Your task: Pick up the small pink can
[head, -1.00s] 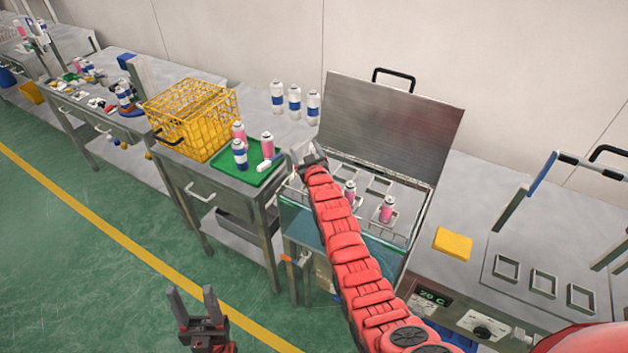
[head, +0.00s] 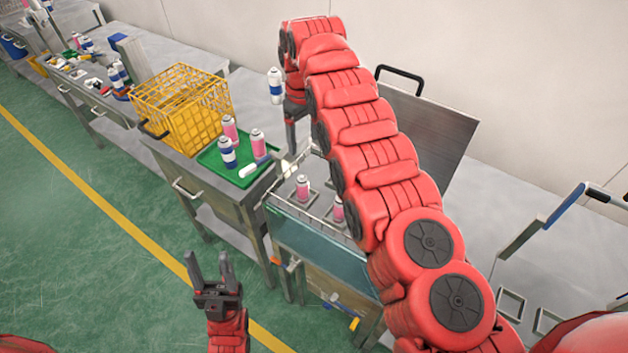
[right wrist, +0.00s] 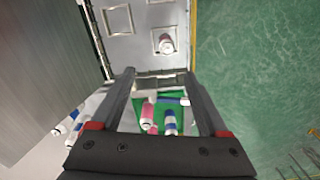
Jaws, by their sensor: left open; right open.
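Two pink cans with white tops, a left one (head: 229,130) and a right one (head: 258,144), stand on the green tray (head: 215,160). Two more pink cans, a left one (head: 303,188) and a right one (head: 338,209), stand in the rack of the water bath. I cannot tell which is the small one. My right gripper (head: 291,135) is open and empty, pointing down beside the tray, partly hidden by its arm. In the right wrist view, a tray pink can (right wrist: 148,116) shows between its fingers, further off. My left gripper (head: 208,258) is open and empty over the floor.
A blue-and-white can (head: 228,153) stands beside the tray's pink cans, and a white item (head: 250,169) lies there. A yellow wire basket (head: 185,105) stands behind. The bath's raised lid (head: 430,125) is beside my right arm. A blue-white can (head: 276,86) stands near the wall.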

